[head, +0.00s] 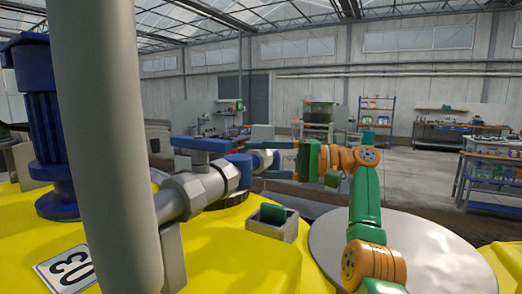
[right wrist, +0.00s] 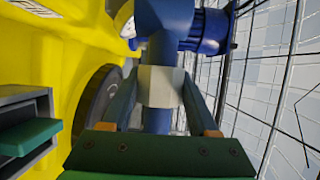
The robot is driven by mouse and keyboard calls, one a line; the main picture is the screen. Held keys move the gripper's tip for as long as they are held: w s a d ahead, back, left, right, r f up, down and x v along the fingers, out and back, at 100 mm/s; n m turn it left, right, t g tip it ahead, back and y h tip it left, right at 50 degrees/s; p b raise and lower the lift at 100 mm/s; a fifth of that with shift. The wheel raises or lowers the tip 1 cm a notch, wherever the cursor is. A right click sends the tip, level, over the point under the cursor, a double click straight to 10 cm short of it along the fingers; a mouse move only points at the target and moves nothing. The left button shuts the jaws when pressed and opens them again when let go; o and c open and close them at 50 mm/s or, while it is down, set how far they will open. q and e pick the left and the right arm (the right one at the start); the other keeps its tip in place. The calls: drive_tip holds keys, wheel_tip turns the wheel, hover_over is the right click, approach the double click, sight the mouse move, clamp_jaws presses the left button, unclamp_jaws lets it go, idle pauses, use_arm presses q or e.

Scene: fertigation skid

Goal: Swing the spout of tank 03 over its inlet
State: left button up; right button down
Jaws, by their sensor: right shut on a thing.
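The spout of tank 03 is a grey and blue pipe (head: 195,190) with a blue lever (head: 203,145), crossing above the yellow tank (head: 225,245). The number plate 03 (head: 66,268) lies at lower left. My right gripper (head: 262,160) reaches in from the right and is shut on the spout's outer end. In the right wrist view its fingers (right wrist: 160,90) flank a pale collar (right wrist: 160,84) on the blue pipe. A dark round ring (right wrist: 95,105) on the tank is beside the spout there; I cannot tell if it is the inlet. My left gripper is out of view.
A small grey box with a green block (head: 270,213) stands on the tank below my right gripper. A large round grey lid (head: 410,250) lies under my right arm. A thick grey post (head: 100,130) blocks the left. Wire mesh (right wrist: 275,90) runs close on the right of the wrist view.

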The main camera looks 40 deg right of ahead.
idle(0.4)
drive_tip(key=shift+c, duration=1.3)
unclamp_jaws()
drive_tip(key=shift+o, duration=0.5)
drive_tip(key=shift+w+a, duration=0.1)
drive_tip(key=shift+w, duration=0.05)
